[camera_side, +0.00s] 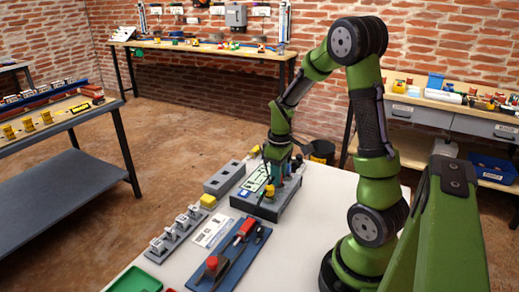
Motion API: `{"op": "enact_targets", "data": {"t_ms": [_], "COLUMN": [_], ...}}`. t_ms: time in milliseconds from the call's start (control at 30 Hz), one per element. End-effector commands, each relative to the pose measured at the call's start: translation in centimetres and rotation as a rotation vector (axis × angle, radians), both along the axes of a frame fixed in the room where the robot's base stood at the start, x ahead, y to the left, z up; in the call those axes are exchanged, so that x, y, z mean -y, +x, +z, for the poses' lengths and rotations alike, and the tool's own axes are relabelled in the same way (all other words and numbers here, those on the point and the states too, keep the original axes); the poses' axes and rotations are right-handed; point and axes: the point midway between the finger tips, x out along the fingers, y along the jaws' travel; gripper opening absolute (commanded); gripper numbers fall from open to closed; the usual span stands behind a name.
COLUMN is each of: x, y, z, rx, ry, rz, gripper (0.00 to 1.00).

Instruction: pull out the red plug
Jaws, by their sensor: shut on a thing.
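My gripper (275,176) points down over a dark grey test box (262,209) on the white table. Its jaws are shut on what seems to be a plug at the top of the box. That plug is mostly hidden by the fingers, and I cannot make out its colour or whether it is still seated. A small blue and yellow piece (269,191) stands just in front of the fingers. A light panel (255,180) lies on the left part of the box top.
A blue-grey board with a red-handled switch (246,227) and a red knob (212,262) lies in front of the box. A grey block (224,178), a row of grey clamps (177,228) and a green tray (134,281) are to the left. Bare table lies right of the box.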

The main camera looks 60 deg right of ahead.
Motion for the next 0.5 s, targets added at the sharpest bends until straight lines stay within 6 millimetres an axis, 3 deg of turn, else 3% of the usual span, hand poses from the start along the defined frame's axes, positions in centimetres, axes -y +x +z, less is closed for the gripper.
{"op": "enact_targets", "data": {"t_ms": [500], "x": [0.02], "y": [0.03], "z": [0.72], "rx": [0.001], "ry": [-0.001], "rz": [0.001], "gripper": [0.00]}}
